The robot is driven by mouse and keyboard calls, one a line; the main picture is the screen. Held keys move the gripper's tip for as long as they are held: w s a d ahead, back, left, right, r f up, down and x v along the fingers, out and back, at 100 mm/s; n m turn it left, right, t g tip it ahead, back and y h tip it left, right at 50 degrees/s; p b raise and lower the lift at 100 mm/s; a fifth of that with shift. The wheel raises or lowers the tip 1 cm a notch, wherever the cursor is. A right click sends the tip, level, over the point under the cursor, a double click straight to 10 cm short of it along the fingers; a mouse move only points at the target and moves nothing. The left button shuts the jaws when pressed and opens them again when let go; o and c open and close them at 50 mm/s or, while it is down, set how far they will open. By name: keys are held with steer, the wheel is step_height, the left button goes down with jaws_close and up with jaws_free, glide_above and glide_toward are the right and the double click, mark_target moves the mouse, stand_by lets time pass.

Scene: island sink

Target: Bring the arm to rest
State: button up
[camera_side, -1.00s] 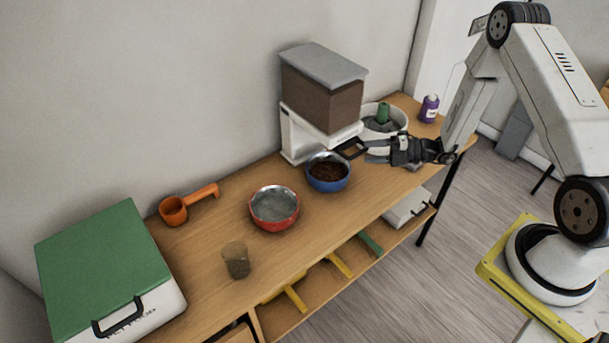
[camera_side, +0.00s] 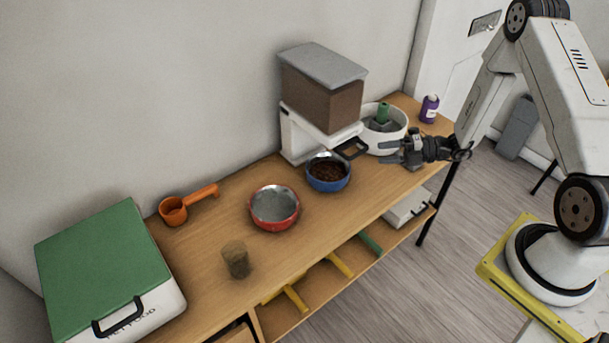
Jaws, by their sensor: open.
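My gripper (camera_side: 390,151) is open and empty, above the right part of the wooden counter. Its fingers point left, a short way from the dark handle (camera_side: 352,149) of the food dispenser (camera_side: 322,90), and look apart from it. The dispenser has a grey lid, a brown-filled bin and a white stand. The blue bowl (camera_side: 329,185) stands in front of the dispenser and holds brown pellets.
A red bowl (camera_side: 274,222), a small brownish cup (camera_side: 236,260), an orange scoop (camera_side: 174,211) and a green-lidded box (camera_side: 103,262) stand on the counter (camera_side: 205,282) to the left. A white round basin (camera_side: 398,120) and a purple bottle (camera_side: 429,108) stand behind my gripper.

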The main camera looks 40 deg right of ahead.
steer(key=s+a+r+n+g+h, duration=0.25)
steer(key=s+a+n+g, duration=0.3)
steer(key=n, duration=0.55)
steer(key=s+a+r+n+g+h, duration=0.2)
steer(key=s+a+r+n+g, duration=0.3)
steer(key=n, duration=0.7)
steer(key=r+n+t+h, duration=0.1)
steer(key=n+h, duration=0.1)
steer(key=n, duration=0.5)
steer(key=r+n+h, duration=0.2)
steer(key=n+h, duration=0.1)
steer(key=n, duration=0.4)
steer(key=s+d+r+n+t+h, duration=0.1)
steer(key=n+h, duration=0.1)
steer(key=n, duration=0.6)
steer(key=shift+r+t+h, duration=0.25)
steer(key=shift+r+t, duration=0.1)
